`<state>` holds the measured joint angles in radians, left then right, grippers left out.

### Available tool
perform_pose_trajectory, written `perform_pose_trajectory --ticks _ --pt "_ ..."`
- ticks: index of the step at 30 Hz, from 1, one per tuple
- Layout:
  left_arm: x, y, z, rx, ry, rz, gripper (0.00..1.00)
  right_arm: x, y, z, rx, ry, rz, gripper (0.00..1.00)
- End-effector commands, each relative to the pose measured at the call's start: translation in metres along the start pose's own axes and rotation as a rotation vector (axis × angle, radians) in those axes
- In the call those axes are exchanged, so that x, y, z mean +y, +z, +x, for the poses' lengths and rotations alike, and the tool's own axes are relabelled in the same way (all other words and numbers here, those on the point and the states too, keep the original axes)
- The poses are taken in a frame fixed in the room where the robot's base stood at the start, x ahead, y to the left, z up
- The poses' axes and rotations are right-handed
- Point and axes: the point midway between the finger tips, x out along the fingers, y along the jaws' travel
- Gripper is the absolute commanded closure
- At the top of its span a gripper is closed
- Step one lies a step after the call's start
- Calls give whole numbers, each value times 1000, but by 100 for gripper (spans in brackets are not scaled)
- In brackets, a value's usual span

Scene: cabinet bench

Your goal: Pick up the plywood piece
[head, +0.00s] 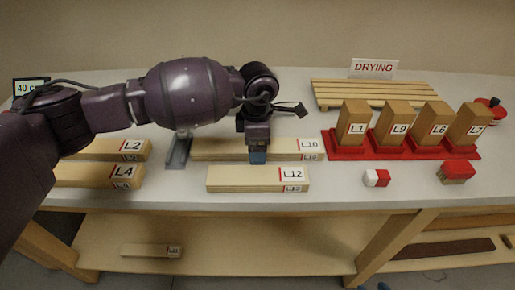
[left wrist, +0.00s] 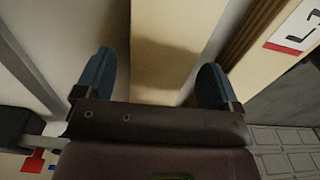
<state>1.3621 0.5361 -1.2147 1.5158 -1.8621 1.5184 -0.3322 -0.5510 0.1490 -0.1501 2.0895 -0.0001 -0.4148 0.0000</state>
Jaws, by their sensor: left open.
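Several pale wood pieces lie on the bench; I cannot tell by look which is plywood. Piece L10 (head: 210,149) lies behind piece L12 (head: 240,178) in the head view. My left gripper (head: 258,157) points down at L10, with its blue fingertips in front of that piece's middle. In the left wrist view the gripper (left wrist: 157,80) is open, its fingers either side of a pale wood piece (left wrist: 165,35). Contact is not clear. A labelled piece (left wrist: 255,45) lies to the right there. Pieces L2 (head: 105,147) and L4 (head: 85,172) lie at left. My right gripper is not in view.
Upright blocks L1, L9, L6 and L7 stand in a red holder (head: 400,152) at right. A slatted rack (head: 375,92) and DRYING sign (head: 373,68) are behind. A red-white block (head: 376,178) and a brush (head: 456,172) lie in front. A grey metal stand (head: 180,150) is near L10.

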Motion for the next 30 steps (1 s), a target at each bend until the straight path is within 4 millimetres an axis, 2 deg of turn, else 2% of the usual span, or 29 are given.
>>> perform_pose_trajectory --ticks 3,9,11,22,30 --pt "0 0 11 -1 -1 0 12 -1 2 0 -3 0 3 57" --pt "0 0 10 -1 2 1 12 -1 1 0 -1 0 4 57" --pt "0 0 10 -1 1 1 19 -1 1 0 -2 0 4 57" --pt "0 0 10 -1 1 0 75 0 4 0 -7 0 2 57" --pt "1 0 7 -2 2 0 75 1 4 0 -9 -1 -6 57"
